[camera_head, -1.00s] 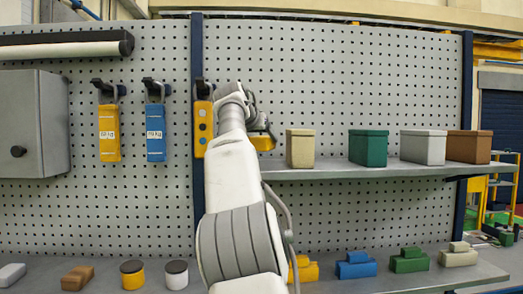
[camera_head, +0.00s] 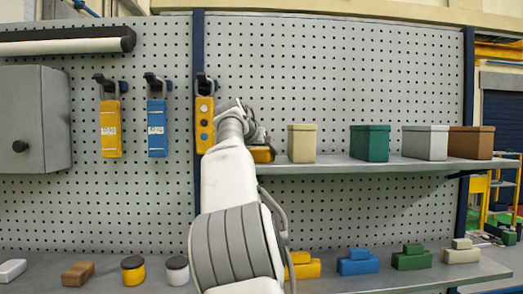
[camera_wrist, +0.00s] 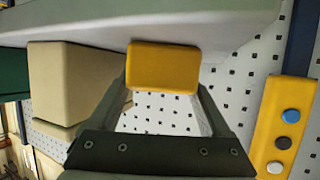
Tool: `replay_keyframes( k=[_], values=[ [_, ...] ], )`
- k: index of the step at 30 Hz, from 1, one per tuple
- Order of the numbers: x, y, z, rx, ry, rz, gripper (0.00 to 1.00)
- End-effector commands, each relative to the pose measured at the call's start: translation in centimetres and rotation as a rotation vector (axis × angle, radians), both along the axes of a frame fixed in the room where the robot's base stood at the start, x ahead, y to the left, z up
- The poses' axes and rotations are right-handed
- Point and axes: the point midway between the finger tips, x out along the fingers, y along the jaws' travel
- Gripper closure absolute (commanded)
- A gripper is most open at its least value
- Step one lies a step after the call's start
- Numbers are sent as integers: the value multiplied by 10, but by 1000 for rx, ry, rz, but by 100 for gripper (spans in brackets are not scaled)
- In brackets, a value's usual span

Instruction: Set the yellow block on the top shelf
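The yellow block (camera_head: 262,154) is at the left end of the top shelf (camera_head: 345,168), left of the beige bin. In the wrist view the yellow block (camera_wrist: 163,66) sits between the two fingertips of my gripper (camera_wrist: 165,88), with a finger against each side. My gripper is shut on it. The block's underside is at or just above the shelf (camera_wrist: 200,22), which appears at the top of that upside-down view; I cannot tell whether they touch. My arm hides part of the shelf's left end in the head view.
A beige bin (camera_head: 302,144) stands closest on the shelf, then green (camera_head: 370,143), grey (camera_head: 425,143) and brown (camera_head: 471,142) bins. A hanging yellow button pendant (camera_head: 204,125) is close left of my gripper. Stepped blocks, including a yellow one (camera_head: 307,267), lie on the bench below.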

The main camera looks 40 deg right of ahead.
Motion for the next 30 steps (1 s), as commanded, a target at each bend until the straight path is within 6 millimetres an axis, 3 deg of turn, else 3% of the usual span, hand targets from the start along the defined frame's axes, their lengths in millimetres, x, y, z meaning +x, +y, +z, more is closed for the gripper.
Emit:
replay_keyframes(
  k=[3,12,30],
  values=[
    [0,0,1,0,0,0,0],
    [0,0,5,-1,-1,0,0],
    [-59,82,44,0,-2,3,0]
  ],
)
